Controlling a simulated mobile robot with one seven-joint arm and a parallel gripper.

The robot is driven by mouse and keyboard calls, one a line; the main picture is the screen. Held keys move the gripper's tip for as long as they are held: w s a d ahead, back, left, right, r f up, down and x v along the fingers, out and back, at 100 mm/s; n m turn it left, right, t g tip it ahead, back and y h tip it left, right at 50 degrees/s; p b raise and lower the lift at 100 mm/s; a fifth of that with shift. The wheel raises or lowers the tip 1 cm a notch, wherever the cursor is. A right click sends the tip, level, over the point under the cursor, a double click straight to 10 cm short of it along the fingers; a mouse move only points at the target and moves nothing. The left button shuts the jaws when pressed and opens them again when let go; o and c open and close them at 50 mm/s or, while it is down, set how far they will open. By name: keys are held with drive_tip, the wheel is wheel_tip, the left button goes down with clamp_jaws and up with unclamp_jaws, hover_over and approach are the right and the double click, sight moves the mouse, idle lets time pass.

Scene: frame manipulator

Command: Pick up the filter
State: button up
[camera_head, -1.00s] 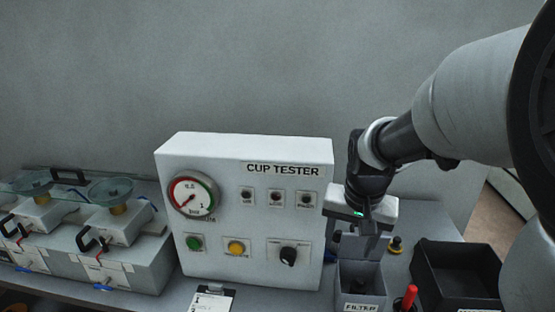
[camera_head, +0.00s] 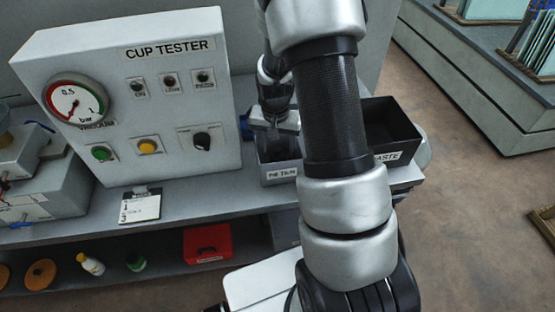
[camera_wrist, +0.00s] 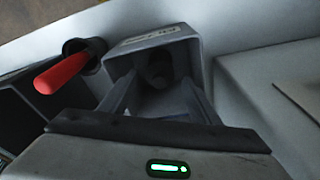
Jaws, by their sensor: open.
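A small grey open-topped box (camera_head: 279,173), labelled FILTER, stands on the bench right of the cup tester. It also shows in the wrist view (camera_wrist: 190,45). A dark, rounded piece, which looks like the filter (camera_wrist: 159,70), is inside the box in the wrist view; its lower part is in shadow. My gripper (camera_wrist: 160,88) is open, with its two fingers apart at the box mouth on either side of the dark piece. No contact is visible. In the head view my gripper (camera_head: 277,143) is over the box, partly covered by my arm.
The white cup tester (camera_head: 130,95) stands close left of the box. A black waste bin (camera_head: 392,130) is on its right. A red-handled tool (camera_wrist: 62,75) stands beside the box in the wrist view.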

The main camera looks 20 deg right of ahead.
sight(278, 158)
drive_tip(key=shift+w+d+f, duration=0.1)
drive_tip(key=shift+f, duration=0.95)
drive_tip(key=shift+w+d+f, duration=0.1)
drive_tip(key=shift+w+f, duration=0.05)
drive_tip(key=shift+f, duration=0.9)
drive_tip(key=shift+w+d+f, duration=0.1)
drive_tip(key=shift+f, duration=0.95)
drive_tip(key=shift+c, duration=0.5)
drive_tip(key=c, duration=1.1)
